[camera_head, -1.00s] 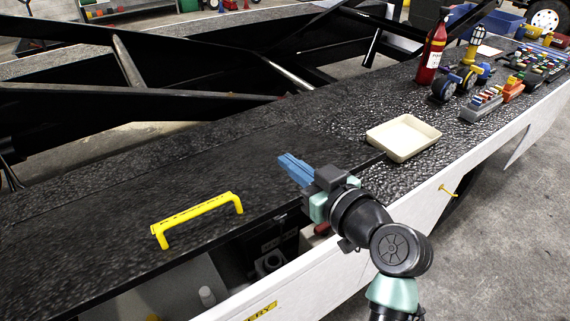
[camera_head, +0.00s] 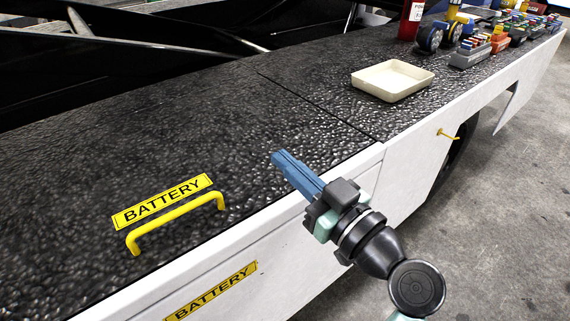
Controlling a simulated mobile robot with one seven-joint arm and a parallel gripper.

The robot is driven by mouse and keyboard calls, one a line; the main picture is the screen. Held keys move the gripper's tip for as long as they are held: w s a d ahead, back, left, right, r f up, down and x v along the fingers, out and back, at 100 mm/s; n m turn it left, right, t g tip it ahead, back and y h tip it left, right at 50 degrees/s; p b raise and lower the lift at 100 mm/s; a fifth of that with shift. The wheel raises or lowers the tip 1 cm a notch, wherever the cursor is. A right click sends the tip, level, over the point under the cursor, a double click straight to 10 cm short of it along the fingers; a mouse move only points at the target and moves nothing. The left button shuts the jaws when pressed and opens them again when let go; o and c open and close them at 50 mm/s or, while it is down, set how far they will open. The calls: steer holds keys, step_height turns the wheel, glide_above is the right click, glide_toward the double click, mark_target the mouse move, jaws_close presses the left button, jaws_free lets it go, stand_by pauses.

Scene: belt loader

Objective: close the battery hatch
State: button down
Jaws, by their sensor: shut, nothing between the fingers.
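The battery hatch (camera_head: 255,160) is a black textured lid lying flat, level with the deck, with no open gap showing along its front edge. A yellow handle (camera_head: 176,222) stands on it beside a yellow BATTERY label (camera_head: 163,200). My gripper (camera_head: 277,157), with blue fingers, is shut and empty. It appears over the lid near its front edge, right of the handle and apart from it. Whether the fingertips touch the lid I cannot tell.
A cream tray (camera_head: 392,80) sits on the deck right of the hatch. A yellow latch (camera_head: 447,135) sticks out of the white side panel (camera_head: 400,180). Concrete floor lies at right.

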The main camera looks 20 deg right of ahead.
steer(key=shift+s+f+b, duration=0.1)
steer(key=shift+f+b, duration=0.75)
steer(key=shift+f, duration=0.15)
